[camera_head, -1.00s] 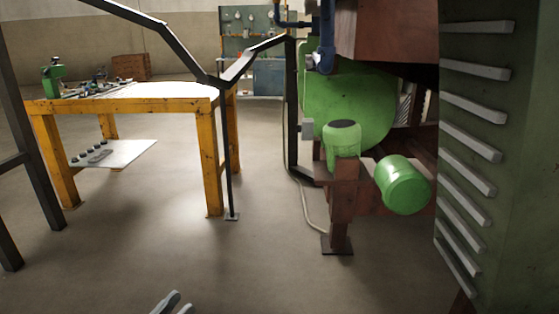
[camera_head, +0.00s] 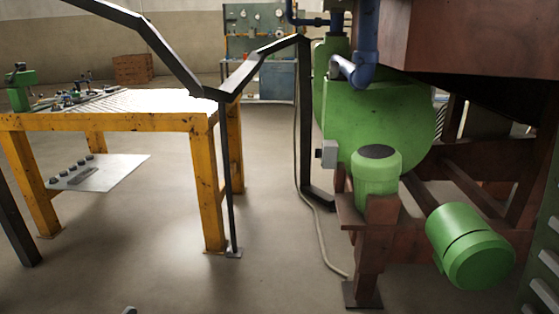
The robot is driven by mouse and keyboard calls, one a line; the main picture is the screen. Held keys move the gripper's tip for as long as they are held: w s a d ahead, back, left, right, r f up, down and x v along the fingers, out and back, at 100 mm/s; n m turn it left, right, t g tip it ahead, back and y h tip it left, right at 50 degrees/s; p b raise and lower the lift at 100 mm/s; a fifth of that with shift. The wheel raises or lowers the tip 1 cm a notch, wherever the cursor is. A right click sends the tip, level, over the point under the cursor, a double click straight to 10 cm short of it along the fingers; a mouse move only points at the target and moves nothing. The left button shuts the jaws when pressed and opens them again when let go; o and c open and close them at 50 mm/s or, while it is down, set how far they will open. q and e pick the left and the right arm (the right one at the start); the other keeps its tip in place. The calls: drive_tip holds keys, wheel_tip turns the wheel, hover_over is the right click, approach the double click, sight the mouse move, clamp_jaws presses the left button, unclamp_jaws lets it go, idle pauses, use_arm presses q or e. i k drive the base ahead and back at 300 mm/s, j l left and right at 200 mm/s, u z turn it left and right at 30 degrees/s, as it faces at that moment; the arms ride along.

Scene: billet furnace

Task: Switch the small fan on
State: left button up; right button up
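A large green rounded housing (camera_head: 378,118) stands at the right under a brown steel structure, and it looks like a fan or blower. A small green upright motor (camera_head: 376,176) with a dark top sits on a brown post in front of it. A second green motor (camera_head: 470,245) lies on its side at the lower right. A small grey box (camera_head: 328,154), perhaps a switch box, is at the housing's left side. One grey fingertip, apparently of my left gripper (camera_head: 130,310), just shows at the bottom edge, far from these things. My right gripper is out of view.
A black railing (camera_head: 230,180) stands between the yellow workbench (camera_head: 208,195) and the green machine. A pale cable (camera_head: 319,235) runs along the floor to the brown post. A grey-green ribbed unit (camera_head: 541,250) borders the right edge. The front floor is clear.

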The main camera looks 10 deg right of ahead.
sight(318, 152)
drive_tip(key=i+j+z, duration=0.1)
drive_tip(key=i, duration=0.4)
drive_tip(key=i+j+z, duration=0.1)
drive_tip(key=i, duration=0.45)
drive_tip(key=i+j+z, duration=0.15)
drive_tip(key=z, duration=0.25)
drive_tip(key=i+j+z, duration=0.55)
drive_tip(key=z, duration=0.2)
drive_tip(key=i+j+z, duration=0.15)
drive_tip(key=j+z, duration=0.25)
drive_tip(key=i+j+z, duration=0.2)
drive_tip(key=j, duration=0.15)
drive_tip(key=j+z, duration=0.25)
drive_tip(key=j, duration=0.15)
drive_tip(key=i, duration=0.05)
